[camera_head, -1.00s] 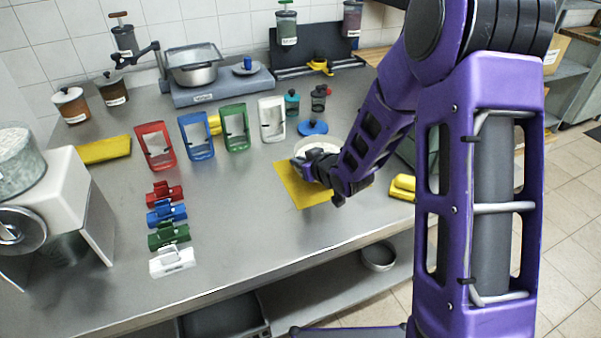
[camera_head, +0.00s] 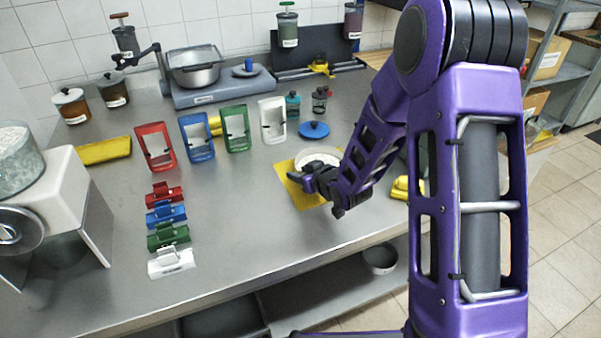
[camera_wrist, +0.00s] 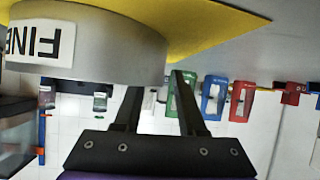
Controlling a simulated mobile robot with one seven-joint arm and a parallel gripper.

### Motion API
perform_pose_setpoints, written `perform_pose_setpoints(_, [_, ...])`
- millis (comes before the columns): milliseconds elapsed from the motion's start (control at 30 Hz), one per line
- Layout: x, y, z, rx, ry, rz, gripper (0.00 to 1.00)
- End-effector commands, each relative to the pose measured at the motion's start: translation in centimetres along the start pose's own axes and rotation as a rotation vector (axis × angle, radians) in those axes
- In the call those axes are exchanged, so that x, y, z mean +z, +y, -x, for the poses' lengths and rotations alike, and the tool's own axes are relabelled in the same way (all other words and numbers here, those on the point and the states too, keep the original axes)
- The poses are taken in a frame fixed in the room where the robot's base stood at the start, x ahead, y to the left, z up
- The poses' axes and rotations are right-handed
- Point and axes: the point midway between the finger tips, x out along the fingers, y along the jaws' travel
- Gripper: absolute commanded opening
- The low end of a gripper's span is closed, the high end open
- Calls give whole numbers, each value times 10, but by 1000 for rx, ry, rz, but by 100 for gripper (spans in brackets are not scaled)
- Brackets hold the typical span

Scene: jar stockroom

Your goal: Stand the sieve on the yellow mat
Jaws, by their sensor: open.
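The sieve (camera_head: 318,155) is a round, pale-rimmed vessel on the yellow mat (camera_head: 311,200) near the bench's front edge. The wrist view is upside down. There the sieve's grey wall (camera_wrist: 125,50) bears a white FINE label, and its base meets the yellow mat (camera_wrist: 215,25); it looks upright. My gripper (camera_head: 303,182) is just in front of the sieve in the head view and hides part of it. In the wrist view my gripper (camera_wrist: 157,80) has its fingers apart at the rim; the left fingertip is hidden behind the sieve. I cannot tell whether they touch.
A blue lid (camera_head: 313,130) lies behind the mat. White (camera_head: 272,122), green (camera_head: 237,128), blue (camera_head: 197,136) and red (camera_head: 156,148) frames stand to the left. A yellow object (camera_head: 402,188) is right of the mat, partly behind my arm. The bench front-left of the mat is clear.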

Motion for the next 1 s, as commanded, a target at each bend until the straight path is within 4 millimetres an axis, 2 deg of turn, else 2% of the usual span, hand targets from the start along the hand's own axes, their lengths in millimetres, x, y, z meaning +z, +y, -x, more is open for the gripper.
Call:
perform_pose_setpoints(233, [-4, 1, 8, 1, 0, 0, 40])
perform_pose_setpoints(700, [-4, 2, 102, 3, 0, -1, 40])
perform_pose_setpoints(833, [-3, 1, 116, 2, 0, -1, 40])
perform_pose_setpoints(1000, [-2, 0, 122, 0, 0, 0, 40])
